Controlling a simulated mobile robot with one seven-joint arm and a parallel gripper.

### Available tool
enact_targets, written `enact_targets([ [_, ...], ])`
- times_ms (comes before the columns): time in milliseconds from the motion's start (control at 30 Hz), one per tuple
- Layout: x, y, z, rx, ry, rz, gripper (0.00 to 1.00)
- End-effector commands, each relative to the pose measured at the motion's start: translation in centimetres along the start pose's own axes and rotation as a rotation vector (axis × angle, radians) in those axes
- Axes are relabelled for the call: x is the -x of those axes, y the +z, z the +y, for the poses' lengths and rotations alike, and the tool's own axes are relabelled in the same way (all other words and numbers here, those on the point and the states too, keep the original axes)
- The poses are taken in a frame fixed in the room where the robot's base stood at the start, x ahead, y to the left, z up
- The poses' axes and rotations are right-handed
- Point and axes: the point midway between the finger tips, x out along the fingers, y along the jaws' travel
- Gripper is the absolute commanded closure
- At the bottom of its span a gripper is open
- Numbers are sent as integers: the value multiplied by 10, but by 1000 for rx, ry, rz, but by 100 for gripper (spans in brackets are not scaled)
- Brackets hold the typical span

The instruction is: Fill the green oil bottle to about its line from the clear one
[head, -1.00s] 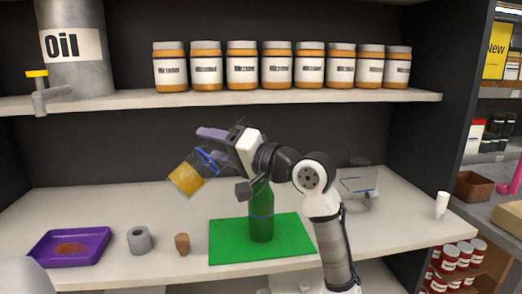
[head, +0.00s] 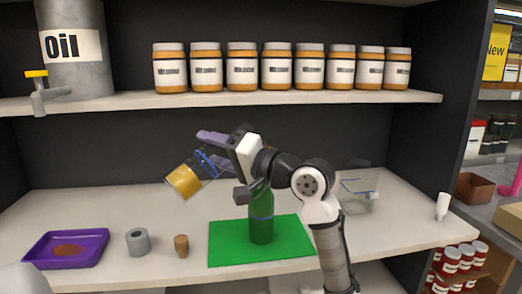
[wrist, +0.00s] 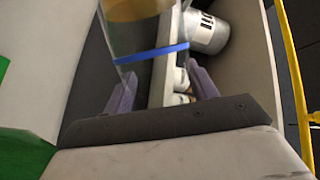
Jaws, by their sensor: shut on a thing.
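The green oil bottle (head: 261,215) stands upright on a green mat (head: 225,243) on the counter, with my arm in front of its upper part. My gripper (head: 207,152) is shut on a clear container (head: 187,179) with yellow oil in it and a blue band around it. The clear container is held tilted in the air, to the left of and above the green bottle. The wrist view shows the clear container (wrist: 145,35) between the purple fingers. The green bottle's mouth is partly hidden and its oil level cannot be read.
A purple tray (head: 67,248), a grey ring (head: 138,241) and a cork (head: 181,245) lie at the left front. Another clear vessel (head: 358,187) stands behind my arm. The shelf above holds several jars (head: 243,68) and an oil tank (head: 74,45).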

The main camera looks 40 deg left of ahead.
Motion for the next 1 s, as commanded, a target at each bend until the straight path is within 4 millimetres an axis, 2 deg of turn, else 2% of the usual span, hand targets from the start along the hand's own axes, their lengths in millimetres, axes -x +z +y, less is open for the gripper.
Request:
enact_targets([
  [1000,0,-2,-5,-56,-19,17,74],
])
